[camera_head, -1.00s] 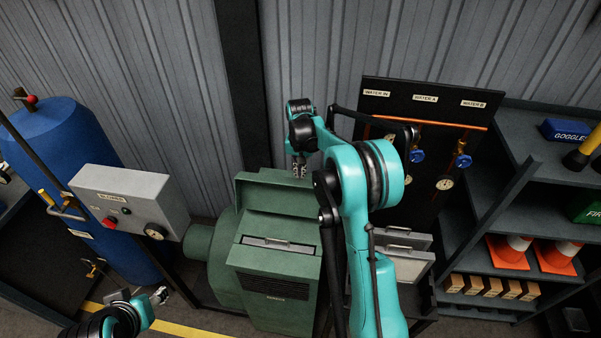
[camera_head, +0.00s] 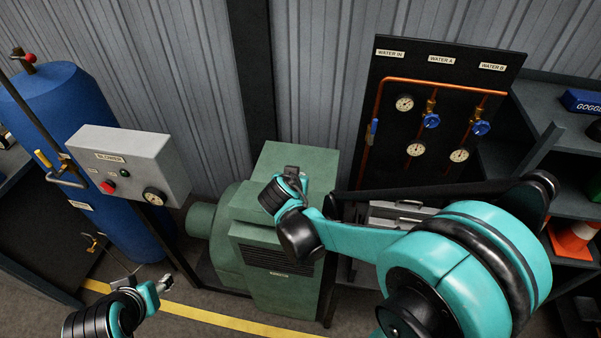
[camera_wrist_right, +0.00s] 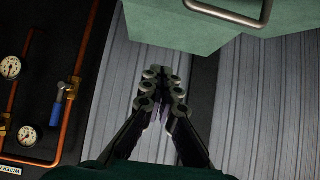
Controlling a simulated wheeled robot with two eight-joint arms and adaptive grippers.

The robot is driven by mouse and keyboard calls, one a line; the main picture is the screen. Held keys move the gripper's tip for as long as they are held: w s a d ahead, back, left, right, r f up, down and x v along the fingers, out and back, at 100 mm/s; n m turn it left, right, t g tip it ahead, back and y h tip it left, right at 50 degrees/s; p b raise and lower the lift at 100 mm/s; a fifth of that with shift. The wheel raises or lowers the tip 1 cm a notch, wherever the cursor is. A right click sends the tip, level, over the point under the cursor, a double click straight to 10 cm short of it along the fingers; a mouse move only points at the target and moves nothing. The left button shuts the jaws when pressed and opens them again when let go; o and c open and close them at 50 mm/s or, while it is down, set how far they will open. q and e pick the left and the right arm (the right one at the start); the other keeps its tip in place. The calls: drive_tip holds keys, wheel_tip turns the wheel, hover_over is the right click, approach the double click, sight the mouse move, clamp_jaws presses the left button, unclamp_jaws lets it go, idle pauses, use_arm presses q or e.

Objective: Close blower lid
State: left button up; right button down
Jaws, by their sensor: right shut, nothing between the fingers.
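The blower (camera_head: 275,285) is a green machine low in the middle of the head view. Its green upper panel (camera_head: 300,160) shows behind my right wrist; how far the lid stands open I cannot tell. In the right wrist view a green surface with a metal handle (camera_wrist_right: 262,14) lies at the top edge. My right gripper (camera_wrist_right: 162,80) is shut and empty, apart from the handle. In the head view my right wrist is in front of the blower's top and hides its fingers. My left gripper (camera_head: 166,282) is left of the blower, too small to judge.
A grey control box (camera_head: 130,165) and a blue tank (camera_head: 55,110) stand left of the blower. A black water panel (camera_head: 390,110) with copper pipes and gauges is right behind. Shelves (camera_head: 560,150) stand far right. The corrugated wall is behind.

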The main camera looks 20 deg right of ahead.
drive_tip(key=shift+t+h, duration=0.3)
drive_tip(key=shift+t, duration=0.3)
drive_tip(key=s+a+f+b, duration=0.1)
drive_tip(key=f+b, duration=0.1)
drive_tip(key=s+a+f+b, duration=0.1)
drive_tip(key=s+f+b, duration=0.1)
drive_tip(key=s+a+f+b, duration=0.1)
drive_tip(key=s+f+b, duration=0.1)
drive_tip(key=shift+a+f, duration=0.2)
drive_tip(key=shift+a, duration=0.05)
drive_tip(key=f+b, duration=0.1)
drive_tip(key=f, duration=0.1)
drive_tip(key=s+a+f+b, duration=0.1)
drive_tip(key=f+b, duration=0.1)
drive_tip(key=s+f+b, duration=0.1)
drive_tip(key=f+b, duration=0.1)
drive_tip(key=shift+s+a+f, duration=0.1)
drive_tip(key=shift+a+f, duration=0.1)
drive_tip(key=shift+f, duration=0.05)
drive_tip(key=shift+s+f+b, duration=0.1)
drive_tip(key=shift+f+b, duration=0.2)
drive_tip(key=shift+b, duration=0.2)
drive_tip(key=shift+s+a+f+b, duration=0.1)
drive_tip(key=shift+s+f+b, duration=0.3)
drive_tip(key=shift+f+b, duration=0.2)
drive_tip(key=shift+a+f, duration=0.1)
drive_tip(key=shift+f, duration=0.05)
drive_tip(key=shift+s, duration=0.1)
